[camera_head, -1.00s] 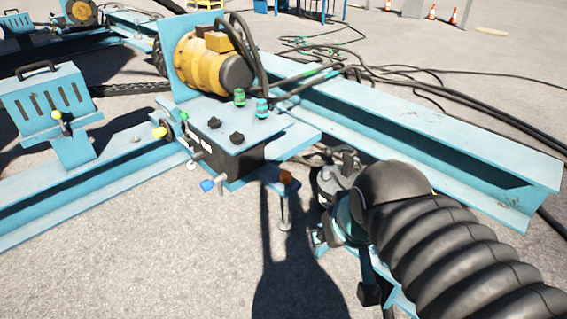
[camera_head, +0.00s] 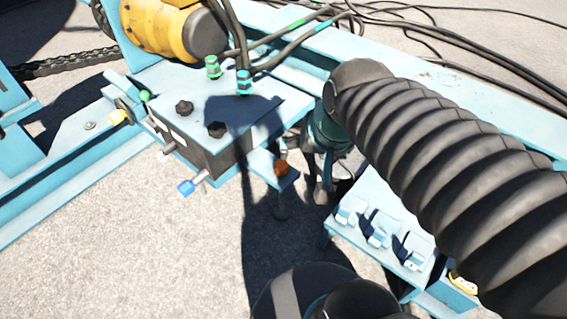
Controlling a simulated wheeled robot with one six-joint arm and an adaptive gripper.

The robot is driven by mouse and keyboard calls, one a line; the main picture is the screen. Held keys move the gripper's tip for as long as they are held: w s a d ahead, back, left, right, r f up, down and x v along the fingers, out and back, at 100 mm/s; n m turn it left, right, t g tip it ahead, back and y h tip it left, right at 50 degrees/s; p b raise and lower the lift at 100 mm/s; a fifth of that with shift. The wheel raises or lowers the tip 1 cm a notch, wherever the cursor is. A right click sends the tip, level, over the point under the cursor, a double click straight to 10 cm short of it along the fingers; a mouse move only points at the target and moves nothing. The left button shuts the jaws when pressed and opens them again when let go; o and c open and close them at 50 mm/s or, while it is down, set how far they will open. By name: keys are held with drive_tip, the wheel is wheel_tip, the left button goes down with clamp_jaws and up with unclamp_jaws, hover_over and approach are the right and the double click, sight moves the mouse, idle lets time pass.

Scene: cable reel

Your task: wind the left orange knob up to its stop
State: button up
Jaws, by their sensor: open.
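An orange knob (camera_head: 281,168) sits on a small light-blue plate at the right front of the dark valve block (camera_head: 205,150). It is the only orange knob I can make out. My gripper (camera_head: 318,190) hangs below the teal wrist, just right of the orange knob and seemingly apart from it. Its dark fingers are partly in shadow and partly hidden by the wrist; it is open, with nothing seen between the fingers.
Two black knobs and green fittings (camera_head: 213,66) top the block. A light-blue panel with several clips (camera_head: 378,232) lies right. Bare ground is clear at front left.

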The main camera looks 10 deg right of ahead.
drive_tip(key=w+f+m+g+y+b, duration=0.1)
drive_tip(key=w+f+m+b, duration=0.1)
drive_tip(key=w+f+m, duration=0.8)
drive_tip(key=m+y+b, duration=0.1)
drive_tip(key=m, duration=1.5)
approach(282, 164)
drive_tip(key=shift+g, duration=0.3)
drive_tip(key=b+x, duration=0.4)
drive_tip(key=x, duration=0.6)
drive_tip(key=shift+w+a+f+b, duration=0.15)
drive_tip(key=shift+w+b, duration=0.1)
drive_tip(key=shift+b, duration=0.15)
drive_tip(key=shift+c, duration=0.2)
drive_tip(key=c, duration=1.1)
